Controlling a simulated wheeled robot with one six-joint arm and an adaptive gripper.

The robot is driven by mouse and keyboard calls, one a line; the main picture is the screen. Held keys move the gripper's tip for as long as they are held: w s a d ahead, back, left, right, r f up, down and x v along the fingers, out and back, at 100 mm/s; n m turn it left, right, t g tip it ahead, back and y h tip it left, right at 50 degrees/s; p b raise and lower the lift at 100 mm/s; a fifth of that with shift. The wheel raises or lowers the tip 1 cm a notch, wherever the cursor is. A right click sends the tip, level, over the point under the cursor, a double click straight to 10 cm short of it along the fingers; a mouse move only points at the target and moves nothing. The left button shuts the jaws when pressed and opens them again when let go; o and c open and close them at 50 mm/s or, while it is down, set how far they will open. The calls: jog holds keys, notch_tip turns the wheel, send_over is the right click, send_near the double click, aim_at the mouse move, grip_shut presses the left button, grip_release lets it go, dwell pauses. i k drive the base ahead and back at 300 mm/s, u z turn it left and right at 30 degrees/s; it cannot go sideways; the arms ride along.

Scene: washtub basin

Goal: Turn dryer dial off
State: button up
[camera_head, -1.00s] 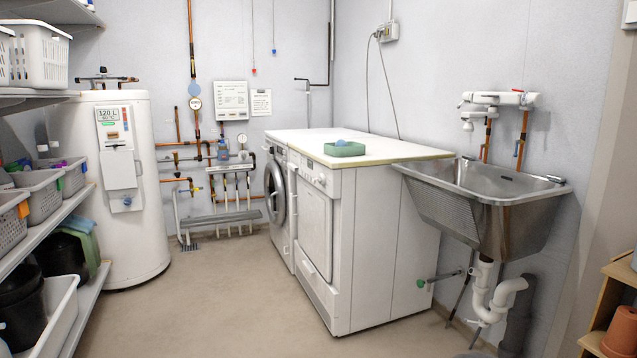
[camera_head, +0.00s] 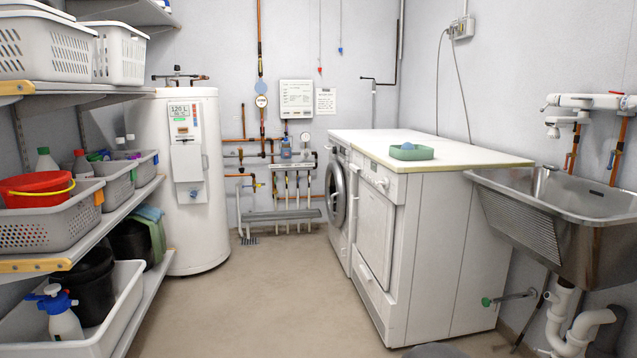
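The dryer (camera_head: 374,240) is the nearer of two white front-panelled machines right of centre. Its front faces left in the head view. A small round dial (camera_head: 382,184) shows on the upper front strip, near the front corner. It is too small to tell which way it points. My gripper is not in view.
A washing machine (camera_head: 338,195) stands behind the dryer, under the same worktop (camera_head: 455,152), which bears a green tray (camera_head: 411,154). A steel basin (camera_head: 560,215) is at right. Shelves (camera_head: 100,228) line the left. The floor (camera_head: 270,300) between is clear.

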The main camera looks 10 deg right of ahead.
aim_at(385, 183)
jog(key=u, duration=0.65)
jog(key=i, duration=1.45)
jog(key=z, duration=0.65)
jog(key=i, duration=0.3)
jog(key=z, duration=0.25)
